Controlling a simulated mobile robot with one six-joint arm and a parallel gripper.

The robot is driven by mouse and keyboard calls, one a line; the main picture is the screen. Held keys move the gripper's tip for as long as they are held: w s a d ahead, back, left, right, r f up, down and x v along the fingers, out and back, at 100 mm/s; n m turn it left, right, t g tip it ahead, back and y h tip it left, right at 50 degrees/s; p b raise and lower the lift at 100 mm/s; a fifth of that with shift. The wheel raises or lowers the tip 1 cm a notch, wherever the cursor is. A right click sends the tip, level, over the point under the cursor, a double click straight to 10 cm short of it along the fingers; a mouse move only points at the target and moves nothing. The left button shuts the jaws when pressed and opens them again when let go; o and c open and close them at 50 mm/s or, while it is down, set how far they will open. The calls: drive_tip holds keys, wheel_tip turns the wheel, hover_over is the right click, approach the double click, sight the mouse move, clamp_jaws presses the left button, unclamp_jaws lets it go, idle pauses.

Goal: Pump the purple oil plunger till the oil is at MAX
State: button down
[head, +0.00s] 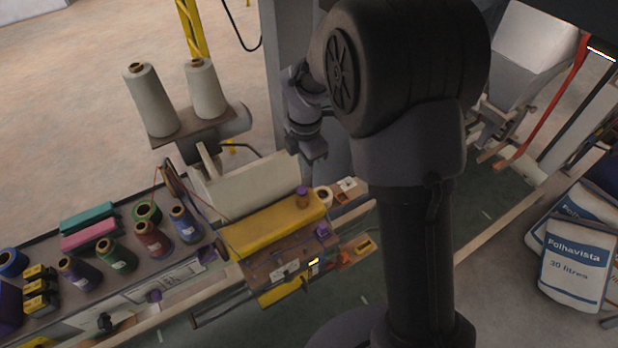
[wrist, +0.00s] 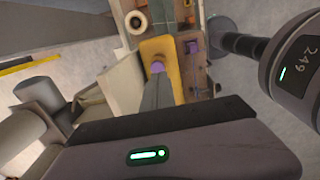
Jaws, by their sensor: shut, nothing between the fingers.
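The purple oil plunger (head: 302,197) stands on top of the yellow housing (head: 265,228) of the sewing head, near its right end. In the wrist view the purple plunger (wrist: 158,67) shows just beyond the fingertips. My gripper (wrist: 157,80) is shut and empty, its grey fingers pointing toward the plunger; I cannot tell whether they touch it in that view. In the head view my gripper (head: 316,152) appears above and behind the housing, apart from the plunger. The oil level and a MAX mark cannot be made out.
A second purple part (head: 321,230) sits beside the housing; it also shows in the wrist view (wrist: 194,47). Two large thread cones (head: 150,100) stand behind. A bench at left holds several coloured spools (head: 110,253). White sacks (head: 577,262) lie at right.

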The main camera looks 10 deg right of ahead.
drive_tip(key=r, duration=0.2)
drive_tip(key=a+r, duration=0.1)
drive_tip(key=r, duration=0.2)
drive_tip(key=shift+a, duration=0.1)
idle(0.3)
idle(0.9)
drive_tip(key=s+a+f+m+t+y+b, duration=0.1)
drive_tip(key=s+f+m+t+b, duration=0.4)
drive_tip(key=s+f+m+b, duration=1.9)
wheel_tip(320, 180, down, 3)
drive_tip(key=m+y+b, duration=0.1)
drive_tip(key=m+b, duration=0.1)
drive_tip(key=b, duration=1.3)
drive_tip(key=shift+s+a+f+b, duration=0.15)
drive_tip(key=shift+s+b, duration=0.1)
drive_tip(key=shift+b, duration=0.15)
